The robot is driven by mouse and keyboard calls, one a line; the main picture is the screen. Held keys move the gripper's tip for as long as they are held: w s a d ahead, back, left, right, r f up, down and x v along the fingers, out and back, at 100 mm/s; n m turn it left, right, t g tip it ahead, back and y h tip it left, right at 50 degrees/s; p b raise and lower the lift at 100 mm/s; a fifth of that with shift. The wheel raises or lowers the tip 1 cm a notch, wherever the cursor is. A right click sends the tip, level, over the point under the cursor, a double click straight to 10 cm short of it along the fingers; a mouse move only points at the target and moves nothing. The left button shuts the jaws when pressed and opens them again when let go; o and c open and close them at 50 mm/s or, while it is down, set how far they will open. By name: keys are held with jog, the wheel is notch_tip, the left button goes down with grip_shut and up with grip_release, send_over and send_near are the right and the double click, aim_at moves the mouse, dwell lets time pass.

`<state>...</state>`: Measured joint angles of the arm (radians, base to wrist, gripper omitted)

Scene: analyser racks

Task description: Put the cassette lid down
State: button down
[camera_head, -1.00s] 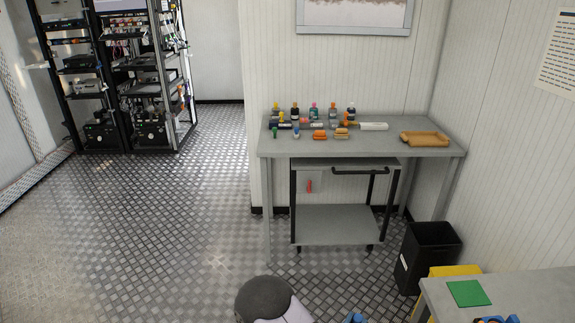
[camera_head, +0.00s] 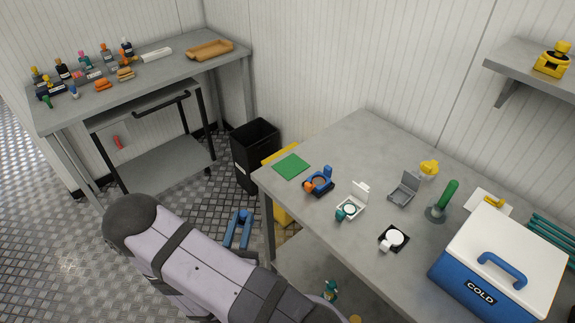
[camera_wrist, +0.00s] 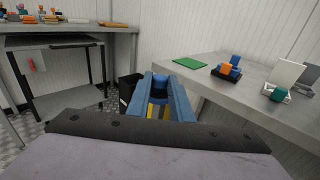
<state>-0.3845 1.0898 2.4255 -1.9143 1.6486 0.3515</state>
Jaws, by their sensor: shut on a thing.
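My gripper (camera_head: 238,228) has two blue fingers and hangs beyond the front left corner of the near grey table (camera_head: 335,150), over the floor. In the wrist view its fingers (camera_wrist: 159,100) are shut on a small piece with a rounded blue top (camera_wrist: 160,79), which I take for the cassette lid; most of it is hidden. A green mat (camera_head: 291,166) lies flat and bare at the table's left end. Beside it stands a blue fixture (camera_head: 318,188) with an orange knob. A white case (camera_head: 358,191) with a teal knob and a grey case (camera_head: 405,187) stand open.
A black bin (camera_head: 255,153) and a yellow container (camera_head: 285,205) stand by the table's left end. A black plate with a white disc (camera_head: 394,238), a green-handled tool (camera_head: 443,200) and a cold box (camera_head: 450,262) stand farther right. The table's back left is clear.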

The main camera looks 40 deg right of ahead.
jog(key=d+r+m+g+h, duration=0.2)
jog(key=d+r+m+g, duration=0.15)
jog(key=d, duration=0.45)
jog(key=d+r+m+g+h, duration=0.2)
jog(key=d+r+g, duration=0.2)
jog(key=d, duration=0.4)
notch_tip(320, 180, up, 4)
send_over(279, 172)
jog(key=shift+s+f+p, duration=0.15)
jog(key=shift+f+p, duration=0.8)
jog(key=shift+f, duration=4.15)
jog(key=shift+f, duration=0.2)
jog(key=c, duration=1.6)
grip_release()
